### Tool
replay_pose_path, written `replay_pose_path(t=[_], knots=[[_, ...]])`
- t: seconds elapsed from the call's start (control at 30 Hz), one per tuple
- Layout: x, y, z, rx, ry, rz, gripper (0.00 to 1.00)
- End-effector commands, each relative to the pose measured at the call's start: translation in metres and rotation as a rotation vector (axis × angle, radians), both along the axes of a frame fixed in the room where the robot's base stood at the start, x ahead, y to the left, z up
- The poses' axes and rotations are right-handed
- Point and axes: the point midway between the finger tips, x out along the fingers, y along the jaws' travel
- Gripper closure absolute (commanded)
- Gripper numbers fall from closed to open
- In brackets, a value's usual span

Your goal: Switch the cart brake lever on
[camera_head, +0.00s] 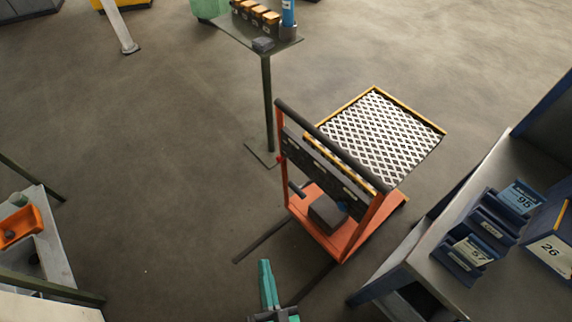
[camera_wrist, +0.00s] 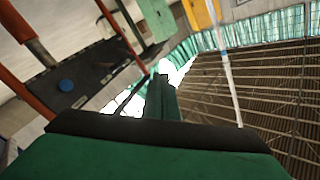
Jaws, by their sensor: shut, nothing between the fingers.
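The cart (camera_head: 345,245) has an orange frame, a dark push handle and a white lattice platform. A short dark stub, which looks like the brake lever (camera_head: 297,189), sticks out on the left of its lower frame; I cannot tell its position. My gripper (camera_head: 265,270) has green fingers, shut and empty, and appears in front of the cart, below and left of it in the picture. In the wrist view my gripper (camera_wrist: 162,90) points away from the camera, and orange bars with a dark panel (camera_wrist: 90,75) bearing a blue knob (camera_wrist: 66,85) show at left.
A small dark table (camera_head: 262,45) with boxes and a blue bottle stands behind the cart. A grey bench (camera_head: 475,275) with blue bins (camera_head: 465,255) is close on the right. A shelf with an orange bin (camera_head: 20,227) is at far left. Floor left of the cart is clear.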

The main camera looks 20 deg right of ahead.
Motion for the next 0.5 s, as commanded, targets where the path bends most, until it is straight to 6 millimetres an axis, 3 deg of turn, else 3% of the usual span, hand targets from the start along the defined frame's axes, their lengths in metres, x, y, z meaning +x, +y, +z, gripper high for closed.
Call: replay_pose_path(t=[0.03, 0.3, 0.5], knots=[[0.017, -0.006, -0.005, 0.072, -0.046, -0.026, 1.0], [0.094, -0.047, -0.035, 0.463, -0.263, -0.174, 1.0], [0.131, -0.069, -0.051, 0.644, -0.362, -0.249, 1.0]])
